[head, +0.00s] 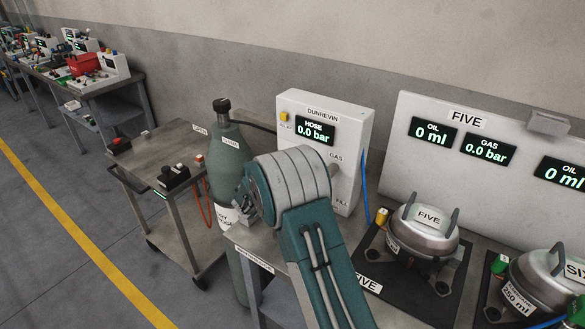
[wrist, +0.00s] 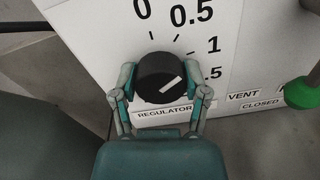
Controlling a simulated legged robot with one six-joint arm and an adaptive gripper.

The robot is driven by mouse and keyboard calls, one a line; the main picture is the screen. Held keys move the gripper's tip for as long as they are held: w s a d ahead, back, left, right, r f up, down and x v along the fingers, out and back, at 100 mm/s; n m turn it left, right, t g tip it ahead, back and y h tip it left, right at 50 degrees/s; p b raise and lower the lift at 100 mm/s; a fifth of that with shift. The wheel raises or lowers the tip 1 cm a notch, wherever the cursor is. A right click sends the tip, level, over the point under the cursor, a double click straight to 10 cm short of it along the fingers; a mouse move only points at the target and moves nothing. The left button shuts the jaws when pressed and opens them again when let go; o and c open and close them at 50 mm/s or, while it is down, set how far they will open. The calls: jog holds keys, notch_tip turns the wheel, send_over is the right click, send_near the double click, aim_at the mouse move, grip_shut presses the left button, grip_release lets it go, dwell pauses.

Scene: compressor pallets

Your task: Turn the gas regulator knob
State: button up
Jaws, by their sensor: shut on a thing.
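The gas regulator knob (wrist: 155,68) is black and round with a white pointer mark, on a white panel with a dial scale in the wrist view. The mark slants, its upper end toward the 1 to 1.5 side. My gripper (wrist: 163,86) is shut on the knob, one finger on each side. In the head view my gripper (head: 244,209) is beside the white DUNREVIN box (head: 350,115), whose HOSE display (head: 314,130) reads 0.0 bar. The knob is hidden there by my arm.
A grey-green gas cylinder (head: 228,165) stands left of the box, close to my gripper. A metal cart (head: 190,135) is further left. Two pots, one labelled FIVE (head: 424,237), stand at right. In the wrist view a green knob (wrist: 301,92) sits right of VENT.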

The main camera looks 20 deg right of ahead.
jog(key=shift+f+n, duration=0.25)
jog(key=shift+n, duration=1.35)
jog(key=o, duration=1.1)
jog(key=shift+w, duration=0.1)
jog(key=shift+o, duration=0.2)
jog(key=shift+r, duration=0.1)
jog(key=shift+a, duration=0.2)
jog(key=v, duration=1.1)
jog(key=shift+s+a, duration=0.25)
jog(key=shift+a, duration=0.1)
